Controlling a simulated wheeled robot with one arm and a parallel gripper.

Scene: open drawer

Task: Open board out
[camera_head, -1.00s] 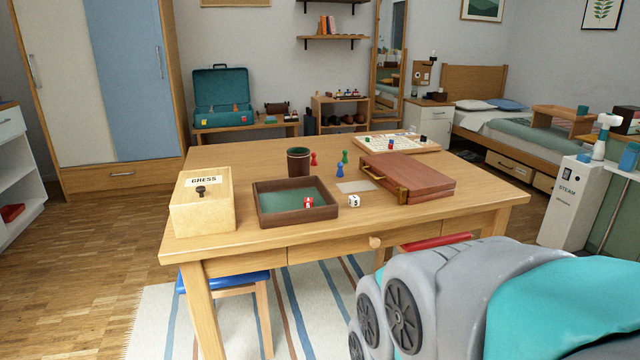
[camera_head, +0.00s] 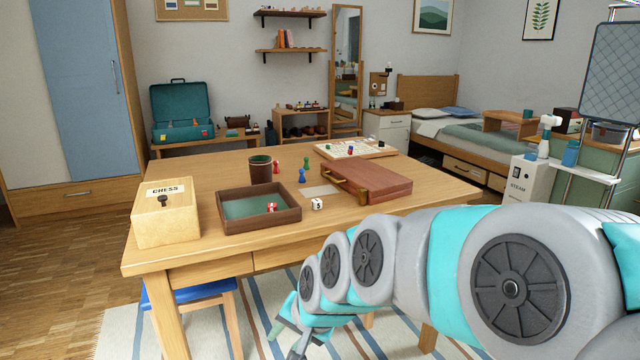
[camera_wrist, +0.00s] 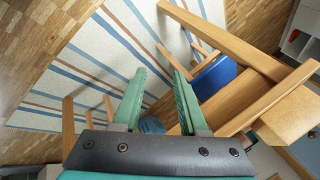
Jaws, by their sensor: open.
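A closed reddish-brown folding case (camera_head: 370,184), which looks like a folded game board, lies flat on the wooden table (camera_head: 210,172), its brass handle facing left. A light game board (camera_head: 355,149) with small pieces lies flat behind it. My gripper (camera_wrist: 158,72) is open and empty, with green fingers apart over the striped rug. In the head view my gripper (camera_head: 290,325) is low in front of the table, below its top and away from the case. The table's drawer front (camera_head: 285,257) looks shut; my arm hides its right part and knob.
A chess box (camera_head: 165,217), a dark tray (camera_head: 228,207) with a red die, a cup (camera_head: 260,167), pawns and a white die (camera_head: 317,204) stand on the table. A blue-seated chair (camera_wrist: 213,78) is under the table. The striped rug (camera_wrist: 75,70) is mostly clear.

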